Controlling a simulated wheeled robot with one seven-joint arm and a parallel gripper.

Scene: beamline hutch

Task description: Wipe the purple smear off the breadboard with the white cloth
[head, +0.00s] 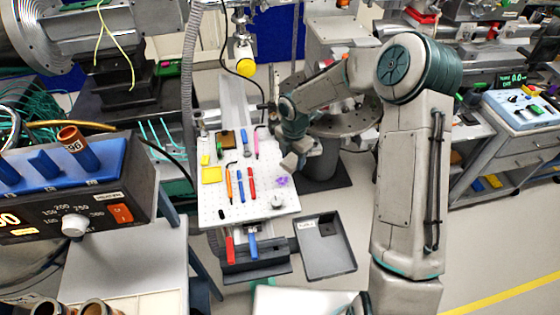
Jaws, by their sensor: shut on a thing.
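The breadboard (210,198) is a white, perforated plate left of centre in the head view. The purple smear (282,181) is a small patch near its right edge. My gripper (290,163) reaches in from the right and points down, just behind the smear over the board's right edge. It is shut on a pale thing that looks like the white cloth (289,166). The cloth is small here and mostly hidden by my gripper, and I cannot tell whether it touches the board. The smear is in plain view.
Several pens and tools lie on the board, among them a red one (252,184) and an orange one (229,184). A yellow pad (211,175) lies at its left. A small metal knob (277,201) stands near the smear. A dark tray (325,263) sits at front right.

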